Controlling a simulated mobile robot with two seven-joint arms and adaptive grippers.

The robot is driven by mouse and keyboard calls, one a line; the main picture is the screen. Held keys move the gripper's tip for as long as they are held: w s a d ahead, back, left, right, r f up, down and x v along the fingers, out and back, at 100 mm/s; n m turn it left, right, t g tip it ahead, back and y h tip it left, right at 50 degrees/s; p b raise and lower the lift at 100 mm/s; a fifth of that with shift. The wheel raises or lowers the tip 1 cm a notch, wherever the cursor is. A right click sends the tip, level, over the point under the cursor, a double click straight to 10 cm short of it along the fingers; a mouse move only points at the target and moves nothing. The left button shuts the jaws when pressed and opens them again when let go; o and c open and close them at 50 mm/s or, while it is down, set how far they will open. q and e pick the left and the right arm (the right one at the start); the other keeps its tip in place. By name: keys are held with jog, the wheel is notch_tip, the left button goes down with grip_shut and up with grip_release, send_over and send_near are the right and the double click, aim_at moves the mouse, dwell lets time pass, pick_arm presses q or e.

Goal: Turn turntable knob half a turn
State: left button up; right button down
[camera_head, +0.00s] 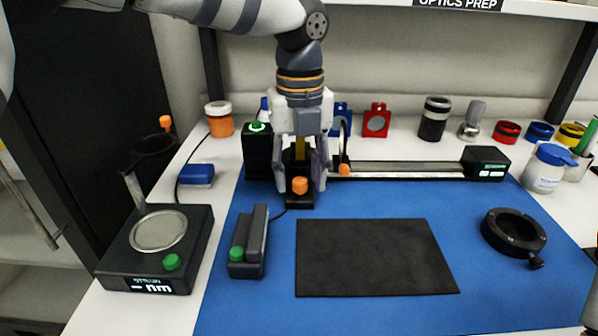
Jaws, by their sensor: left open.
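An orange knob (300,186) sits on the front of a small black mount (300,202) near the left end of the rail. I take it for the turntable knob. My left gripper (301,177) points down over this mount. Its two fingers are apart, one on each side of the mount, with the knob showing between and just below them. I cannot tell whether either finger touches it. The top of the mount is partly hidden by the gripper.
A black box with a green top button (257,157) stands close left of the gripper. A second orange knob (344,170) is close right, on the rail (405,169). A dark mat (372,260), a grey handset (248,243) and a black ring (514,232) lie in front.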

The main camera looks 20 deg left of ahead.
pick_arm(q)
grip_shut()
